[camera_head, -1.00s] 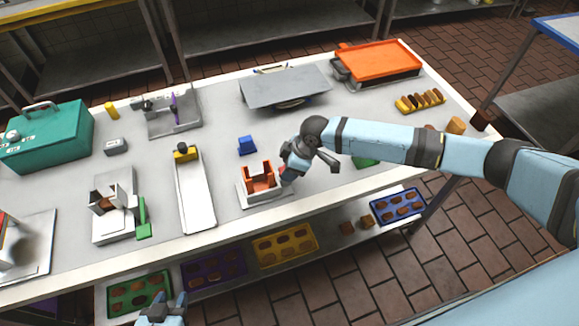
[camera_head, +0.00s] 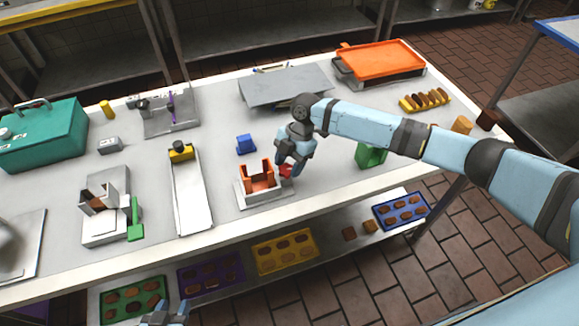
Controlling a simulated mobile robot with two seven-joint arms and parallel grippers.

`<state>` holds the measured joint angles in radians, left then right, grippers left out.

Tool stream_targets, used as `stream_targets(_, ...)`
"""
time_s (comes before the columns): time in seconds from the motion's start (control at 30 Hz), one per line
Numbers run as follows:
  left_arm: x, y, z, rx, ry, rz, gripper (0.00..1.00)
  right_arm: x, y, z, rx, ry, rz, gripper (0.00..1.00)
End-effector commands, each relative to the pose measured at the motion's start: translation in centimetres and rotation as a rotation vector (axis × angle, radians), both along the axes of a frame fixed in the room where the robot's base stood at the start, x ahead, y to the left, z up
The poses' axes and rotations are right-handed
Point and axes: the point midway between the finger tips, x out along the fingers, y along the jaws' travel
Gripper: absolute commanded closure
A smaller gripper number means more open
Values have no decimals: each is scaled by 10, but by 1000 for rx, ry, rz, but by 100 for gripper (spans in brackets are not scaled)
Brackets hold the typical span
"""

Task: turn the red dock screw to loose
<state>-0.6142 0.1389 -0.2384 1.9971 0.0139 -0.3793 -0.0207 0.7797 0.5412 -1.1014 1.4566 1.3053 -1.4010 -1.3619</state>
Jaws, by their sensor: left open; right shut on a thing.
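The orange dock (camera_head: 259,177) stands on a white base (camera_head: 251,203) near the front middle of the table. The red dock screw (camera_head: 286,170) is on the dock's right side. My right gripper (camera_head: 286,171) is shut on the red screw, coming down from above and behind it. Its fingers cover part of the screw, and the screw's turn angle cannot be read. My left gripper (camera_head: 172,315) shows only in part at the bottom edge. It is open and empty, in front of the lower shelf.
A blue block (camera_head: 246,145) lies behind the dock. A white slide with a yellow-black block (camera_head: 181,151) stands to the left. A green container (camera_head: 371,156) is to the right, under my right arm. Several coloured trays lie on the lower shelf.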

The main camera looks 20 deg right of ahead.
Motion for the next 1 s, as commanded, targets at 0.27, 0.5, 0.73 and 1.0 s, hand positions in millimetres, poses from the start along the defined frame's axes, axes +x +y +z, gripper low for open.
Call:
stream_targets(0.27, 0, 2, -17, 4, 0, 2, 57, 2, 2, -2, 0, -1, 255, 74)
stream_targets(0.5, 0, 3, -27, 6, 4, 3, 57, 3, 3, -1, 0, -2, 436, 74)
stream_targets(0.73, 0, 3, -31, 5, 3, 3, 57, 4, 4, 0, 1, -2, 547, 74)
stream_targets(1.0, 0, 3, -31, 4, 1, 2, 57, 4, 4, 0, 0, -1, 603, 74)
